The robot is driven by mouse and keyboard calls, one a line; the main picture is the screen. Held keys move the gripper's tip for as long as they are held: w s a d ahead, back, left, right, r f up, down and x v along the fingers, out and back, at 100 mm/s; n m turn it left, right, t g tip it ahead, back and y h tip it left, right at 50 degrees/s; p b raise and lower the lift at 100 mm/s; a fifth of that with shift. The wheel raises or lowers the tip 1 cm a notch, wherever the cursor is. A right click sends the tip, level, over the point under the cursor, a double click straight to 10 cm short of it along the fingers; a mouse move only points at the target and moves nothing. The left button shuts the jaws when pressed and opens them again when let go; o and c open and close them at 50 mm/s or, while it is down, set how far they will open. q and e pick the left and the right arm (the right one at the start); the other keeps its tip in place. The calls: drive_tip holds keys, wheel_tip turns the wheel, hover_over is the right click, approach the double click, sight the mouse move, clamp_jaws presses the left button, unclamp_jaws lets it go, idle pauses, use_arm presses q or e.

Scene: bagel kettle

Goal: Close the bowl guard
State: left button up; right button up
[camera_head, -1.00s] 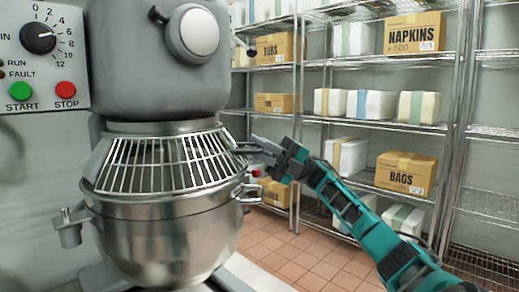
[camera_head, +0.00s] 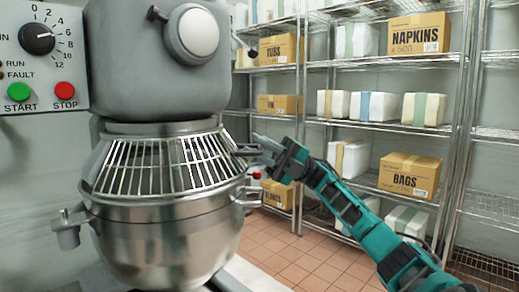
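The bowl guard (camera_head: 150,166) is a wire cage of pale bars around the top of the steel mixing bowl (camera_head: 160,240), under the grey mixer head (camera_head: 155,70). Bars span the front and right of the guard; a dark gap shows behind them. My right gripper (camera_head: 245,146) is at the guard's right edge, its fingers pointing left and apparently spread. It is close to the guard's right end; I cannot tell whether it touches. Nothing shows between its fingers. My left gripper is not in view.
A control panel with a dial, a green start button (camera_head: 19,92) and a red stop button (camera_head: 64,91) is at the upper left. Wire shelves with boxes, such as the napkins box (camera_head: 418,34), stand behind my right arm. Tiled floor (camera_head: 300,255) is clear between.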

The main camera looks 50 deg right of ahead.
use_arm(q)
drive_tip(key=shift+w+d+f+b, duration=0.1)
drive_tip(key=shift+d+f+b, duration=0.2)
drive_tip(key=shift+b, duration=0.55)
use_arm(e)
drive_tip(key=v, duration=1.3)
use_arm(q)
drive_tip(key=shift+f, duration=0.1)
use_arm(e)
drive_tip(key=shift+a, duration=0.1)
